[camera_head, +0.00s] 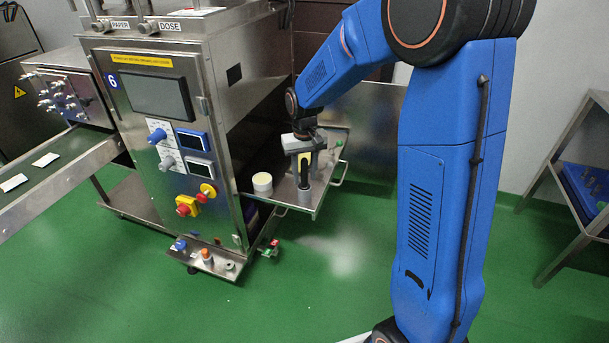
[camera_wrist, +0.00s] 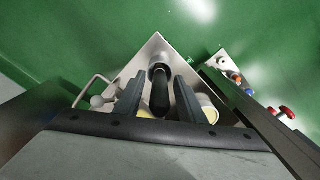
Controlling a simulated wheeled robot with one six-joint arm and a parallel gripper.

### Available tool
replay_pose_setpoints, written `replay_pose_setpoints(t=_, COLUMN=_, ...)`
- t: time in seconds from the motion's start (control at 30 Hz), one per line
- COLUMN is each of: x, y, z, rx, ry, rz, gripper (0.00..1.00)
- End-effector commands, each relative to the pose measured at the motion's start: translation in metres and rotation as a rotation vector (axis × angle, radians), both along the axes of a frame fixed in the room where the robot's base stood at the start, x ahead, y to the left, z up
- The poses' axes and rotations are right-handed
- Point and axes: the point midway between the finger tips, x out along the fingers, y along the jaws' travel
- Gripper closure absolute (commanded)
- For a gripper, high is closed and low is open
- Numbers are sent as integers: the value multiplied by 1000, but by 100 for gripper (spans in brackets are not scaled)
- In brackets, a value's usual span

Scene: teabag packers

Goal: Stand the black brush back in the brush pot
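The black brush (camera_wrist: 160,95) stands upright, its lower end in the grey metal brush pot (camera_wrist: 158,68). The pot (camera_head: 304,196) is on the steel side shelf (camera_head: 325,183), at its front edge in the head view. My gripper (camera_head: 304,165) points down over the brush. In the wrist view its two dark fingers (camera_wrist: 158,98) are spread on either side of the brush, with a visible gap on each side.
A round cream-topped tin (camera_head: 262,184) sits left of the pot on the shelf, close to one finger in the wrist view. The steel machine (camera_head: 228,160) stands left of the shelf. A handle (camera_head: 343,172) sticks out at right.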

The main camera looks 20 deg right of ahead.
Motion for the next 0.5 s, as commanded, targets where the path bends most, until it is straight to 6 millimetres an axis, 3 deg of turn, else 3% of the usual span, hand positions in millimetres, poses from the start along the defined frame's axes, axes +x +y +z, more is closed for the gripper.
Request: replay_pose_setpoints(t=0.5, x=1, y=0, z=90, rx=1, ry=-4, rz=0, gripper=64)
